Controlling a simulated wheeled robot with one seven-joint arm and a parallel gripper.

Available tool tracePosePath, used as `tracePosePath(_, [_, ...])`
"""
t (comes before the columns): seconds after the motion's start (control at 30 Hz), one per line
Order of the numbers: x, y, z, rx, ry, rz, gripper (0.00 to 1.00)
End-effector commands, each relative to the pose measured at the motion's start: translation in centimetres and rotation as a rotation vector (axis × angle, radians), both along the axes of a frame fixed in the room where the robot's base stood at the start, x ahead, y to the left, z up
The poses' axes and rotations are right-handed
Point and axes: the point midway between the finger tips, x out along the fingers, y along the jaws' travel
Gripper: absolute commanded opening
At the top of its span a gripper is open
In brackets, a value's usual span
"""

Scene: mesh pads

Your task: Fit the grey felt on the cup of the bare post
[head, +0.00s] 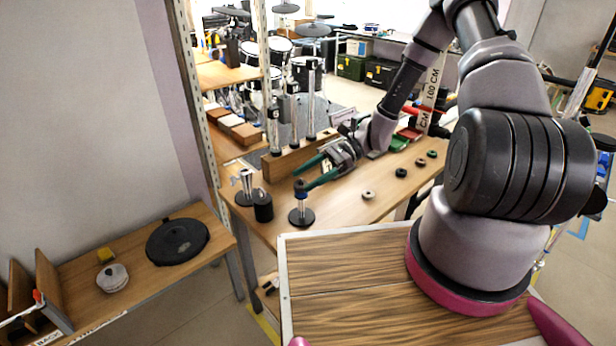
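My gripper (302,178) is over the table's left part, its two green fingers pointing left and spread apart. I see nothing clearly held between them. A small pale grey ring (368,195), which looks like the grey felt, lies flat on the table to the right of my gripper. A short post on a round black base (301,217) stands just below the fingers. Its top is close to the lower finger; a dark piece shows there, and I cannot tell whether they touch. Several taller metal posts (274,131) stand in a wooden block (285,162) behind; their cups are too small to judge.
Several dark rings (400,172) lie along the table (345,212) to the right. A black cylinder (263,207) and a metal fitting (246,182) stand at its left end. A lower side table at left holds a black round pad (177,240) and a pale round thing (112,279).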

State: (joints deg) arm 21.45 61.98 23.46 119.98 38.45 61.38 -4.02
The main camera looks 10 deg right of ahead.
Motion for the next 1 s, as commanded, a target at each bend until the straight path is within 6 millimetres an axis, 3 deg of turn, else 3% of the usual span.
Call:
tracePosePath(0.37, [0.2, -0.3, 0.1, 0.000, 0.000, -0.001, 0.83])
tracePosePath(0.8, [2.6, -7.3, 2.8, -0.001, -0.003, -0.002, 0.83])
tracePosePath(1.0, [3.2, -9.3, 3.6, 0.000, -0.002, -0.002, 0.83])
